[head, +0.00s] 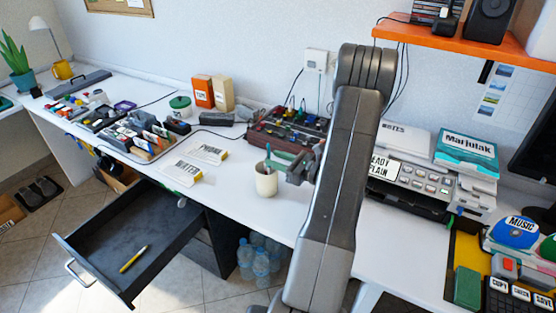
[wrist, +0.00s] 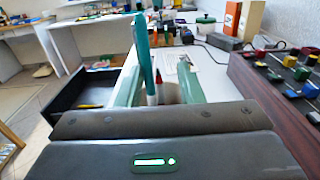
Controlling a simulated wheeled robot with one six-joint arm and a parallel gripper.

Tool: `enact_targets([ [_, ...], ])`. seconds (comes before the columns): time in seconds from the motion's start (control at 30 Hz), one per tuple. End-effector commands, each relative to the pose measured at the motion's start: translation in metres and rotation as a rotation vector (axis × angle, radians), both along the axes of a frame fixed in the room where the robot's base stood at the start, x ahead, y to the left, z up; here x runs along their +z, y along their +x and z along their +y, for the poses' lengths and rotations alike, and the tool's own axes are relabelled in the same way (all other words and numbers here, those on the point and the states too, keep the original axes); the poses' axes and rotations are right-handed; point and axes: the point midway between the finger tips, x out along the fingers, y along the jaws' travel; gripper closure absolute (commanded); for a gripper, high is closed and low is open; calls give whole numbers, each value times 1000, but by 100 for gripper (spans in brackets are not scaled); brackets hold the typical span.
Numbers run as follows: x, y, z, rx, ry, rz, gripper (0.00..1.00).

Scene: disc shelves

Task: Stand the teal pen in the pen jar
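The teal pen (head: 267,154) rises from the mouth of the cream pen jar (head: 266,181), which stands on the white desk. In the wrist view the teal pen (wrist: 142,45) is upright and slightly tilted, close to my left finger. The jar (wrist: 170,93) shows partly between the fingers, beyond the hand. My gripper (wrist: 158,62) has its green fingers apart, with a gap wider than the pen. In the head view my gripper (head: 277,168) is at the jar's right side, near its rim. The pen's lower end is hidden.
A dark-red-and-white pen (wrist: 156,85) shows beside the teal one. An open drawer (head: 140,235) with a yellow pen (head: 134,259) juts out at the front left. A brown box with coloured knobs (head: 290,130) stands behind the jar. Labelled packets (head: 182,172) lie left of it.

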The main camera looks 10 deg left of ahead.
Motion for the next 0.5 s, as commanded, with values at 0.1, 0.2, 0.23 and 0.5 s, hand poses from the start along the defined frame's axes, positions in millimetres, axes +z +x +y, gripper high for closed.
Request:
enact_targets([
  [0.1,0,0,0,0,0,0,66],
  [0.2,0,0,0,0,0,0,66],
  [0.23,0,0,0,0,0,0,66],
  [0.5,-1,-10,-30,-4,-1,0,66],
])
